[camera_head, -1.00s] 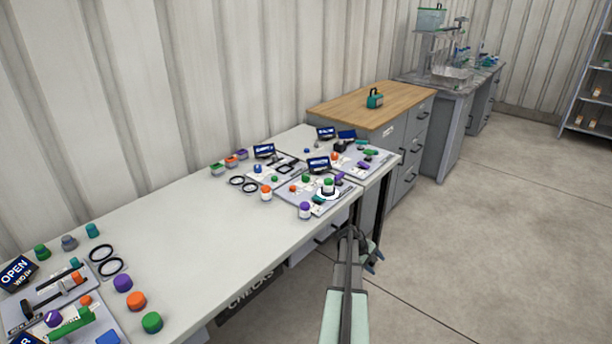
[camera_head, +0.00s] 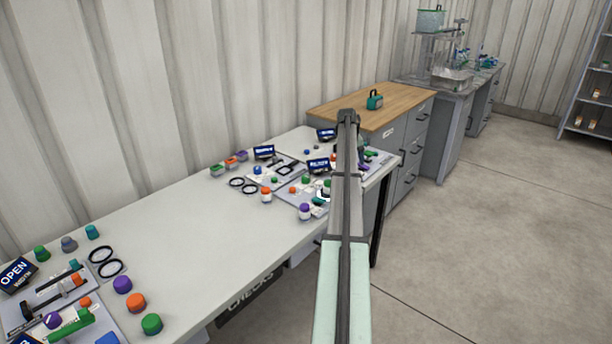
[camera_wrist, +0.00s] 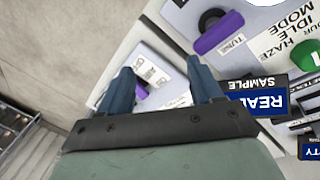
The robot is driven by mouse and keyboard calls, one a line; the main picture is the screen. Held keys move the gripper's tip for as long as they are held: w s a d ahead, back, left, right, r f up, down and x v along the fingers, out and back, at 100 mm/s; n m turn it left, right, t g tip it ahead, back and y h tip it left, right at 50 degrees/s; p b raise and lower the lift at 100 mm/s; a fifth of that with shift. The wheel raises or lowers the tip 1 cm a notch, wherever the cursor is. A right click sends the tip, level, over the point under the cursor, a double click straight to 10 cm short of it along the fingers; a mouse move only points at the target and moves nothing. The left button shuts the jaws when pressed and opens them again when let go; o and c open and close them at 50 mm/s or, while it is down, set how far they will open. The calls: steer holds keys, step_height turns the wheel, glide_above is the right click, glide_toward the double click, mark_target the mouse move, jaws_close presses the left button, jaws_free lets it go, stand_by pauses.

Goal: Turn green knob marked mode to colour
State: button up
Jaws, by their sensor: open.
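A green knob (camera_wrist: 306,55) shows at the right edge of the wrist view, partly cut off by the frame. It is beside a white label with the words IDLE, HAZE and MODE (camera_wrist: 285,30); the word above them looks like COLOUR but is partly cut. My gripper (camera_wrist: 162,72) is open, its two blue fingers spread over the panel to the left of the green knob and apart from it. Nothing is clearly held between them. In the head view my arm covers part of the far panels, and the gripper tips are not clearly visible.
A purple handle (camera_wrist: 220,32) marked TUNE is close to the right finger. A blue display sign (camera_wrist: 258,100) stands to the right of the fingers. In the head view, several loose knobs and black rings (camera_head: 243,185) are on the white bench (camera_head: 190,225), whose middle is clear.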

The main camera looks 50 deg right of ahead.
mark_target(306, 176)
steer(key=w+a+r+n+t+y, duration=0.1)
steer(key=w+a+r, duration=0.3)
steer(key=w+a, duration=0.25)
steer(key=w+a+r+n+y, duration=0.1)
steer(key=w+a+r+y, duration=0.1)
steer(key=w+a+r, duration=0.35)
steer(key=f, duration=0.5)
steer(key=w+f, duration=0.1)
steer(key=f, duration=0.4)
steer(key=w+f, duration=0.1)
steer(key=f, duration=0.4)
steer(key=shift+w+a+f, duration=0.2)
steer(key=shift+a+f, duration=0.05)
steer(key=shift+c, duration=0.4)
steer(key=c, duration=1)
